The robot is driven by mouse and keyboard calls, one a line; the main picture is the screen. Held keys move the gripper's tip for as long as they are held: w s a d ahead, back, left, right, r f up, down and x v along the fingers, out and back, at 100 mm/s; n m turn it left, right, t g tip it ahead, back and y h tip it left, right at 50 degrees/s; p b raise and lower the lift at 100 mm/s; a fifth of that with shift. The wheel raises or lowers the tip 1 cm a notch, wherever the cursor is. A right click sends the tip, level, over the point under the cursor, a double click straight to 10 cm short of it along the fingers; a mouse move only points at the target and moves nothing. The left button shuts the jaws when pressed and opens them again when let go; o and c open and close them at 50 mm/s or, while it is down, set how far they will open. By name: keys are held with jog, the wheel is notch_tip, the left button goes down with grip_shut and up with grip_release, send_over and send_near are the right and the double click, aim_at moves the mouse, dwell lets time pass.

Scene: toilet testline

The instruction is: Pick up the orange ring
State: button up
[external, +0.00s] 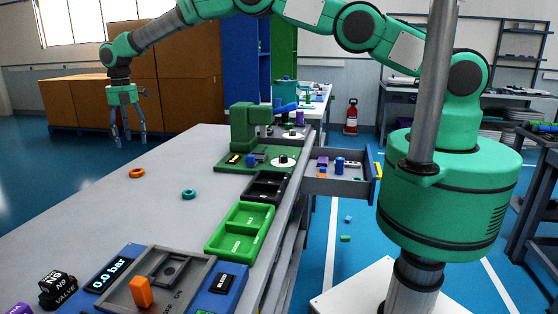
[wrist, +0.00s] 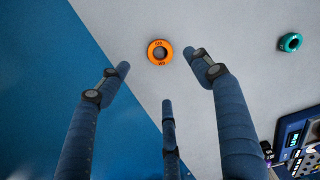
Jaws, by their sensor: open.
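The orange ring (external: 137,173) lies flat on the grey table (external: 160,220), near its left edge in the external view. In the wrist view the orange ring (wrist: 160,52) is near the top centre, with dark lettering on it. My gripper (external: 128,138) is open and empty, up and to the left of the ring in the external view. In the wrist view its blue fingers (wrist: 165,85) are spread, with the ring beyond the fingertips and not touched.
A teal ring (external: 189,194) lies to the right of the orange ring. Green trays (external: 240,230), a green machine (external: 250,140) and a grey fixture with an orange block (external: 141,291) stand along the table's right side. The table around the orange ring is clear.

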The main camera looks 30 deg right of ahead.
send_over(136, 170)
jog(key=f, duration=0.6)
jog(key=shift+s+f, duration=0.2)
jog(key=shift+f, duration=0.2)
jog(key=shift+f+b, duration=0.6)
jog(key=shift+f, duration=1.95)
jog(key=c, duration=1.1)
